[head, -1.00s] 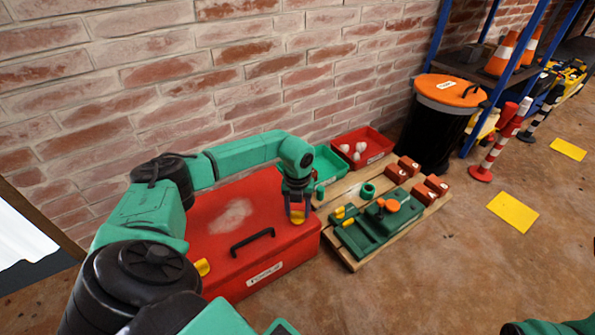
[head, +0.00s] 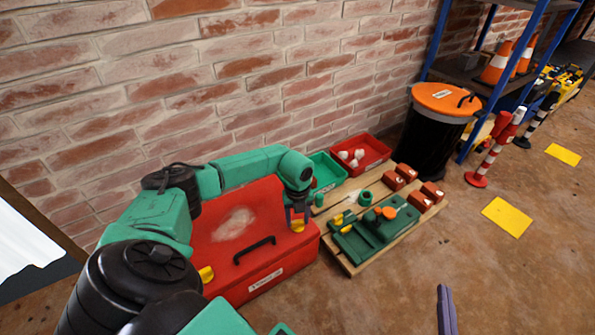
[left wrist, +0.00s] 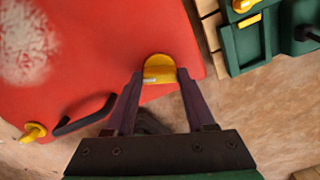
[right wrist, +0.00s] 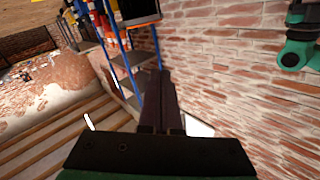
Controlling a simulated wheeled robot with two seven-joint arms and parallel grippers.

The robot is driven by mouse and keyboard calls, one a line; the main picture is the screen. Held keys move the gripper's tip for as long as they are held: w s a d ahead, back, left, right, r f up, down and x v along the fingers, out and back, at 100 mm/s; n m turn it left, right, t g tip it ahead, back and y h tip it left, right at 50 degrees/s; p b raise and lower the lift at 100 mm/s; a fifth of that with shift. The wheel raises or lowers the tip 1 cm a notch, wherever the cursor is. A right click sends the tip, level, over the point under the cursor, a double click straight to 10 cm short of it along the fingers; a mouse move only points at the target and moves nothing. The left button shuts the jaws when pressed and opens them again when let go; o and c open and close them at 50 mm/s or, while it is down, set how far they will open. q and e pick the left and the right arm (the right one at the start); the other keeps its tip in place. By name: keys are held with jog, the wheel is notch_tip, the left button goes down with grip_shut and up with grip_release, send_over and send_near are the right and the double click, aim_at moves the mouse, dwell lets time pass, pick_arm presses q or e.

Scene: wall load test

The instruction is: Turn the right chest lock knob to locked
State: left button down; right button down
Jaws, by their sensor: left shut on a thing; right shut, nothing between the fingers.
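The red chest (head: 228,250) stands by the brick wall, with a black handle on its front edge. Its right lock knob (head: 298,227) is yellow and sits at the front right corner. In the left wrist view the knob (left wrist: 159,66) shows a rounded top and a pale mark low on its face. My left gripper (head: 297,212) is shut on this knob, one finger on each side. The left lock knob (head: 206,274) is yellow too, and also shows in the left wrist view (left wrist: 33,131). My right gripper (right wrist: 162,78) is shut and empty, away from the chest.
A wooden board (head: 350,268) with a green fixture (head: 358,241) and red blocks lies right of the chest. Green (head: 326,172) and red (head: 374,150) bins stand behind it. A black barrel (head: 428,140) and blue shelf rack are further right.

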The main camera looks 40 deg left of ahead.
pick_arm(q)
jog(key=shift+w+a+r+n+p, duration=0.1)
jog(key=shift+r+n+p, duration=0.05)
jog(key=shift+n+p, duration=0.5)
jog(key=shift+r+n+p, duration=0.1)
jog(key=shift+n+p, duration=0.95)
jog(key=shift+p, duration=0.25)
jog(key=shift+n+p, duration=0.35)
jog(key=shift+n, duration=0.05)
pick_arm(e)
jog(key=s+f+g, duration=0.5)
jog(key=s+f, duration=0.2)
jog(key=s, duration=0.1)
jog(key=shift+s+a+f, duration=0.25)
jog(key=shift+s+a, duration=0.05)
jog(key=shift+s, duration=0.1)
pick_arm(q)
jog(key=shift+f, duration=0.2)
pick_arm(e)
jog(key=shift+w+r, duration=0.1)
jog(key=shift+r, duration=0.1)
pick_arm(q)
jog(key=shift+c, duration=1.2)
grip_release()
pick_arm(e)
jog(key=shift+f, duration=0.15)
